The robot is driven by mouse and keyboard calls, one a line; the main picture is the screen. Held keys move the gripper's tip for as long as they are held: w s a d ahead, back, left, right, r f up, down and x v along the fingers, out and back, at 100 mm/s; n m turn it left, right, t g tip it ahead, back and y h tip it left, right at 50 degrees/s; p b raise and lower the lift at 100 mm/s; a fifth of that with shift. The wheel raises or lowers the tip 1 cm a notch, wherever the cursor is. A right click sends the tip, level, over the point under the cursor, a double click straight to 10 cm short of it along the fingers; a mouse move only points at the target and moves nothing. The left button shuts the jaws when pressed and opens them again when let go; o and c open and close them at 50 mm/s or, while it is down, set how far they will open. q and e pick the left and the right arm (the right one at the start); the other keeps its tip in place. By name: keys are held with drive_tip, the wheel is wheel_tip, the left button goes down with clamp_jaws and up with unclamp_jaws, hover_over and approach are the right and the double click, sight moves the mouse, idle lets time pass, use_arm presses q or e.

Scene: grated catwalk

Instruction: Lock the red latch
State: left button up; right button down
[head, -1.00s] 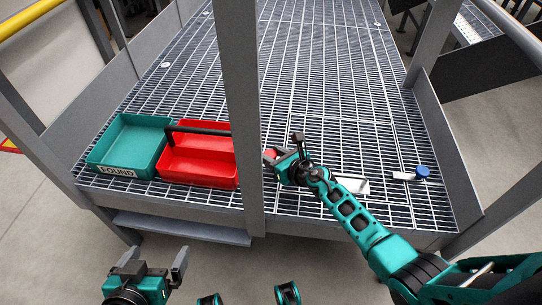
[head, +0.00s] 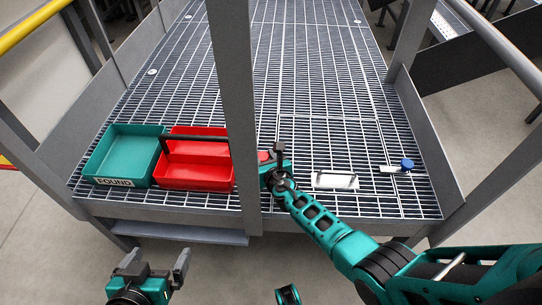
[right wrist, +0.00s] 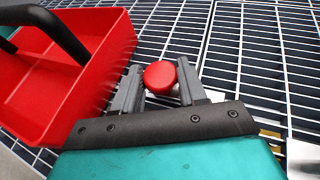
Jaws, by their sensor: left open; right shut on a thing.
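The red latch shows as a round red knob (right wrist: 160,76) in the right wrist view, between the fingers of my right gripper (right wrist: 158,88). The gripper is shut on it. In the head view a small part of the red knob (head: 264,155) shows beside the grey post, at the tip of my right gripper (head: 273,163). The rest of the latch is hidden by the gripper. My left gripper (head: 158,257) is open and empty, low at the left, in front of the catwalk edge.
A red tray (head: 196,183) with a black handle and a teal tray (head: 124,181) marked FOUND stand left of the grey post (head: 233,100). A white plate (head: 335,181) and a blue knob (head: 407,164) on a light lever are to the right. The grating behind is clear.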

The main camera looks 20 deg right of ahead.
drive_tip(key=shift+f+h, duration=0.1)
drive_tip(key=shift+h, duration=0.2)
drive_tip(key=c, duration=0.7)
unclamp_jaws()
drive_tip(key=shift+o, duration=0.2)
drive_tip(key=shift+s+r+p, duration=0.35)
drive_tip(key=shift+s+p, duration=0.1)
drive_tip(key=shift+p, duration=0.05)
drive_tip(key=p+v, duration=0.6)
drive_tip(key=v, duration=0.5)
drive_tip(key=shift+d, duration=0.1)
drive_tip(key=shift+s, duration=0.5)
